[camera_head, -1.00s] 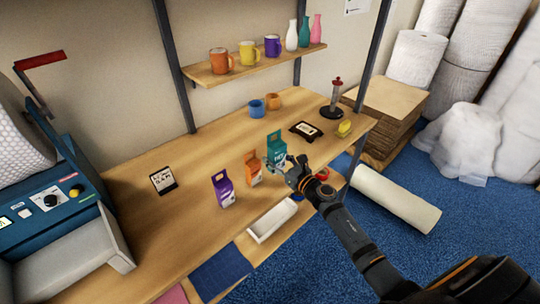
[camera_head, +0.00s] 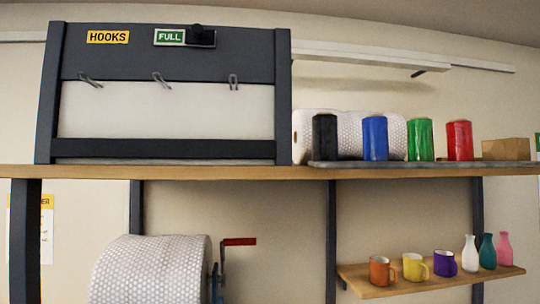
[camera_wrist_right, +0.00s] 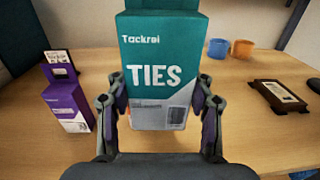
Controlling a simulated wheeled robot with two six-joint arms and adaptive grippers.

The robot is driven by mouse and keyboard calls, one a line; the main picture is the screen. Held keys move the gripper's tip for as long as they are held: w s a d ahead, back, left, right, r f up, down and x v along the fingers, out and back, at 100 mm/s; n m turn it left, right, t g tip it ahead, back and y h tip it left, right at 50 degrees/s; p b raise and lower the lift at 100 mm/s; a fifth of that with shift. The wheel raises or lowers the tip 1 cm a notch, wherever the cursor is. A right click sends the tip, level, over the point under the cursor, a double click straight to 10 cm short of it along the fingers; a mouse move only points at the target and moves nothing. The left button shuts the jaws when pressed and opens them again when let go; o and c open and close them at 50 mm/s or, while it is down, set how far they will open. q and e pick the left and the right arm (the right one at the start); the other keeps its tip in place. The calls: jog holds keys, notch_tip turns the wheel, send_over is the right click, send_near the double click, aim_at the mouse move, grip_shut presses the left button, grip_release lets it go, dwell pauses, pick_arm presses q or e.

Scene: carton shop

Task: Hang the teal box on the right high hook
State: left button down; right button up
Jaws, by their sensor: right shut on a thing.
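The teal box (camera_wrist_right: 160,75), printed "TIES", is upright in the right wrist view. My right gripper (camera_wrist_right: 160,100) is shut on it, one finger on each side. The box's top edge is cut off by the frame. In the head view, a dark frame labelled "HOOKS" carries three hooks in a row: a left hook (camera_head: 90,80), a middle hook (camera_head: 161,79) and the right high hook (camera_head: 233,82). No box hangs on them. Neither gripper shows in the head view, and my left gripper is in no current view.
A shelf (camera_head: 400,172) below the hooks holds several coloured rolls and bubble wrap. A lower shelf (camera_head: 430,283) holds mugs and vases. In the wrist view, a purple box (camera_wrist_right: 68,105) stands on the table, with blue (camera_wrist_right: 218,48) and orange (camera_wrist_right: 242,49) cups behind.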

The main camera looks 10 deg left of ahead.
jog(key=s+a+f+m+h+b, duration=0.1)
jog(key=s+a+f+h, duration=0.1)
jog(key=s+a, duration=0.2)
jog(key=s+a+f+m+h+b, duration=0.1)
jog(key=s+a+f+m+h, duration=0.1)
jog(key=s, duration=0.8)
jog(key=shift+a+f+t+h, duration=0.3)
jog(key=shift+a+h, duration=0.2)
jog(key=shift+a, duration=0.8)
jog(key=shift+s, duration=0.1)
